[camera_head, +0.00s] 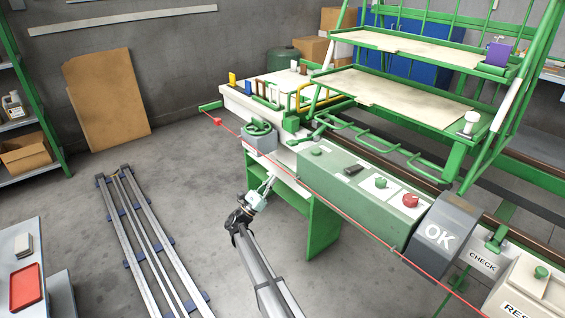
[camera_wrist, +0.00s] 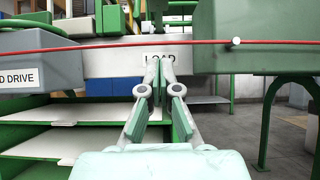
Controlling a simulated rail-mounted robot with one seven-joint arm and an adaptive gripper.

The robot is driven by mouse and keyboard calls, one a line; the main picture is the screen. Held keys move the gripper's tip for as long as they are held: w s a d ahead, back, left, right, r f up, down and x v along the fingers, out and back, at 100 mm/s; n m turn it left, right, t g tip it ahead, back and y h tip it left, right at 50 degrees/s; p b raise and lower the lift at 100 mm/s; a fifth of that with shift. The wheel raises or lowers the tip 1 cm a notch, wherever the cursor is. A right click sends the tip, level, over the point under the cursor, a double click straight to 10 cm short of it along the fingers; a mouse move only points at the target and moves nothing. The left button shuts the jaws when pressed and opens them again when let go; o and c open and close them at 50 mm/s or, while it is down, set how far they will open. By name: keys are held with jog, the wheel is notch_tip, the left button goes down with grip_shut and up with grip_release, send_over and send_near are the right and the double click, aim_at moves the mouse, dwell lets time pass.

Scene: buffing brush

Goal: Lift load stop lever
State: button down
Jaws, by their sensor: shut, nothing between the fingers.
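My gripper (camera_head: 264,188) is in front of the machine's front edge, below the red cord, in the head view. In the wrist view my gripper (camera_wrist: 161,62) points at a white panel with a LOAD label (camera_wrist: 180,57). Its fingertips are close together, hold nothing, and partly cover the label. I cannot tell whether they touch the panel. A green lever-like part (camera_head: 318,132) lies on the machine top behind the panel in the head view. I cannot tell for sure whether it is the load stop lever. No lever shows clearly in the wrist view.
A red cord (camera_head: 318,187) runs along the machine front; it crosses above the fingertips in the wrist view (camera_wrist: 110,45). A grey drive box (camera_head: 260,141) with a green handwheel stands left, a green control box (camera_head: 345,190) right. Floor rails (camera_head: 150,245) lie left.

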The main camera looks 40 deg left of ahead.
jog(key=s+r+x, duration=0.1)
jog(key=r+x, duration=0.1)
jog(key=x, duration=1)
jog(key=shift+r+b, duration=0.3)
jog(key=shift+b, duration=0.05)
jog(key=shift+r, duration=0.1)
